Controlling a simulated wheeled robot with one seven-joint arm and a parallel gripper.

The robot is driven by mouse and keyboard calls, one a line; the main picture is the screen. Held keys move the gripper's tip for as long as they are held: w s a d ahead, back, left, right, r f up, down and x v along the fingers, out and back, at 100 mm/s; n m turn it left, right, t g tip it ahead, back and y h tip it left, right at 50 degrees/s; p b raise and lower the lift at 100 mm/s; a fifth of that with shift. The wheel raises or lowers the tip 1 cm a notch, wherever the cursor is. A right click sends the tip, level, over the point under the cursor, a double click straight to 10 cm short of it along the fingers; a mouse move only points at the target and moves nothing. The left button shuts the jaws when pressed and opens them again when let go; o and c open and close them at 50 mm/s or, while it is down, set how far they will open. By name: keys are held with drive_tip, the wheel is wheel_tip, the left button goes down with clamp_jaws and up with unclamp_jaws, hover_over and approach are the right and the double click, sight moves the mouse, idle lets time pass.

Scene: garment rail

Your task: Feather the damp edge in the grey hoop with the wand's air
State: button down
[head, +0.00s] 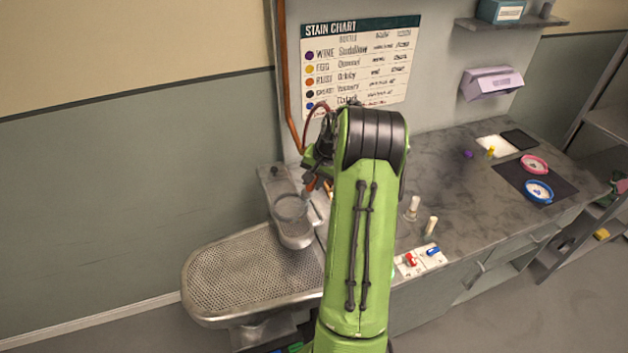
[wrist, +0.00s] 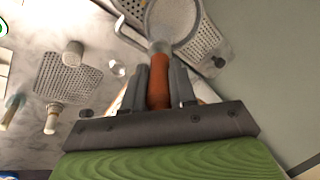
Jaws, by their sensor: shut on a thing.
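In the wrist view my gripper (wrist: 159,72) is shut on the orange-brown handle of the wand (wrist: 158,88). The wand's pale grey nozzle points away from the jaws, toward the grey hoop (wrist: 172,18), and overlaps its near edge in the picture. I cannot tell the gap between them. In the head view the grey hoop (head: 290,208) lies on the small arm of the perforated board. The orange of the wand (head: 311,184) shows just right of it, and my arm hides most of my gripper. No damp edge can be made out in the hoop.
The large perforated board (head: 250,275) stands front left. White-topped bottles (head: 412,207) and a card with red and blue pieces (head: 420,260) lie right of my arm. A pink hoop (head: 534,164) and a blue hoop (head: 539,191) sit far right.

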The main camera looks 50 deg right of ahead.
drive_tip(key=shift+w+d, duration=0.1)
wheel_tip(320, 180, up, 7)
drive_tip(key=p, duration=0.6)
drive_tip(key=shift+r, duration=0.2)
drive_tip(key=shift+f, duration=0.1)
drive_tip(key=shift+f, duration=0.1)
